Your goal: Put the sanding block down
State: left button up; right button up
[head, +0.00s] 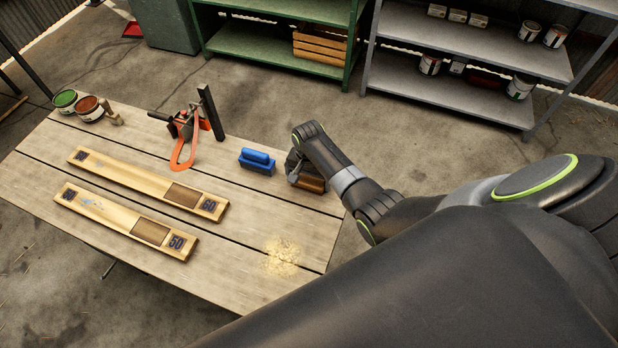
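My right gripper (297,173) is at the right end of the wooden table, pointing down. It appears shut on a brown block, the sanding block (313,184), whose lower part shows beneath the fingers. The fingers are dark and partly hide the block. I cannot tell whether it touches the tabletop or is held just above it. A blue block with a raised grip and a dark base (257,160) sits just left of the gripper, apart from it. My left gripper is not in view.
Two long boards (130,178) (105,208) with brown patches and number labels lie on the table (235,262). Orange-handled clamp-like tool (183,150) and open cans (88,107) stand behind them. Pale dust (283,256) covers the front right; the tabletop between is bare.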

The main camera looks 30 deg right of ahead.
aim_at(310, 178)
jog(key=shift+s+d+f, duration=0.1)
jog(key=shift+s+f, duration=0.2)
jog(key=shift+s, duration=0.1)
jog(key=shift+w+r, duration=0.1)
jog(key=shift+r, duration=0.35)
notch_tip(310, 178, up, 12)
jog(key=shift+w+p, duration=0.2)
jog(key=shift+p, duration=0.2)
jog(key=shift+s+d, duration=0.1)
